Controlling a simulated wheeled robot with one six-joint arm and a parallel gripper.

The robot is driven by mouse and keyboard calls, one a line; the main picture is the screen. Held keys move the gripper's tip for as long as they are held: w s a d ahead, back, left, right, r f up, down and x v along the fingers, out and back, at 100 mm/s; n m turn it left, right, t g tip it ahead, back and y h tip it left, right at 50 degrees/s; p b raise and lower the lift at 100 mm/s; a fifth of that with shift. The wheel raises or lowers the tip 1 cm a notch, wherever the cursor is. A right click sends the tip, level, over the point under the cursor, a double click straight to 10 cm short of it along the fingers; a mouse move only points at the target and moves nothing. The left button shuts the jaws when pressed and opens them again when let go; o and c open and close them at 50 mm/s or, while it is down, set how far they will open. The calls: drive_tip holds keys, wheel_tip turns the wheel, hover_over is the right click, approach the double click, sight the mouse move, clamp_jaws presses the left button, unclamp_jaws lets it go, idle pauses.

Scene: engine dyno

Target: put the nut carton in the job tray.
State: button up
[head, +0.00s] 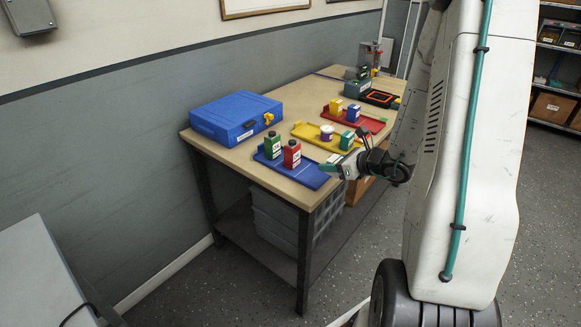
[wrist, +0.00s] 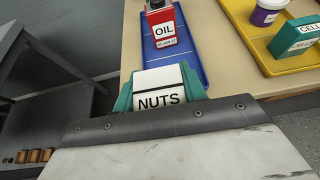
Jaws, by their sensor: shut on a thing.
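My gripper (head: 340,168) is shut on the white nut carton (wrist: 158,80), with a teal finger on each side of it; its "NUTS" label faces the wrist camera. The carton is at the near right end of the blue tray (head: 311,177), which also shows behind it in the wrist view (wrist: 191,58). I cannot tell if the carton touches the tray. A green bottle (head: 273,146) and a red oil bottle (head: 292,154) stand on this tray. No tray label is readable, so I cannot tell which is the job tray.
The yellow tray (head: 311,137) holds a white-and-purple tub (head: 327,133) and a green carton (head: 347,140). The red tray (head: 372,124) behind holds a yellow box and a blue box. A blue case (head: 222,117) stands at the left of the workbench (head: 239,160).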

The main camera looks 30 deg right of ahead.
drive_tip(key=s+d+f, duration=0.1)
drive_tip(key=s+d, duration=0.2)
drive_tip(key=s, duration=0.3)
hover_over(309, 174)
drive_tip(key=shift+d+f, duration=0.1)
drive_tip(key=shift+f, duration=2.55)
drive_tip(key=shift+f, duration=0.1)
drive_tip(key=o, duration=1.1)
